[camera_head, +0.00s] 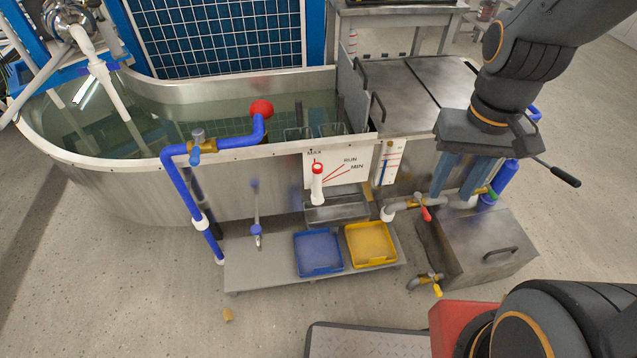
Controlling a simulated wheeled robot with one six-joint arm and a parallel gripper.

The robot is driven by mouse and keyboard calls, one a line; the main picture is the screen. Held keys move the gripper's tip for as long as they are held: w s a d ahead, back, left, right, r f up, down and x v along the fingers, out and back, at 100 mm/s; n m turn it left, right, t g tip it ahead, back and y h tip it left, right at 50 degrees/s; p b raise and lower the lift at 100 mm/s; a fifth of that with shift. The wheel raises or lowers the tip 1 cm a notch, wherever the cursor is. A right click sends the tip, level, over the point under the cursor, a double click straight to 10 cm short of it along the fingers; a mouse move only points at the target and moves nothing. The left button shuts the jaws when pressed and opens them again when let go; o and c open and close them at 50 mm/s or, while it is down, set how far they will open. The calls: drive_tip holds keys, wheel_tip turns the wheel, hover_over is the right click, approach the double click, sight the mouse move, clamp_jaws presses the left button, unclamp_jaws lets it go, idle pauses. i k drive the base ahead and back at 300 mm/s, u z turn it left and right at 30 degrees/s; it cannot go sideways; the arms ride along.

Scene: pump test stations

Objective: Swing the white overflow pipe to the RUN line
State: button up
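The white overflow pipe (318,187) stands about upright in front of the white marking panel (348,178) on the tank's front. Its red-rimmed top end is just below the word MAX. The RUN and MIN lines fan out to the right of the pipe, RUN above MIN. The pipe's lower end is at a small metal trough (345,212). My gripper (454,194) is at the upper right, pointing down, to the right of the pipe and well apart from it. Its two bluish fingers are apart with nothing seen between them.
The water tank (120,180) fills the left. Blue pipework (180,185) with a valve stands at its front. A blue tray (318,268) and a yellow tray (372,262) sit on the low shelf. Red-handled valve (425,212) and metal box (482,262) are below my gripper.

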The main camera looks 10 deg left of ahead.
sight(317, 198)
drive_tip(key=k, duration=0.65)
drive_tip(key=u, duration=0.15)
drive_tip(key=i, duration=0.8)
drive_tip(key=u, duration=0.55)
drive_tip(key=i, duration=0.45)
drive_tip(key=u, duration=0.2)
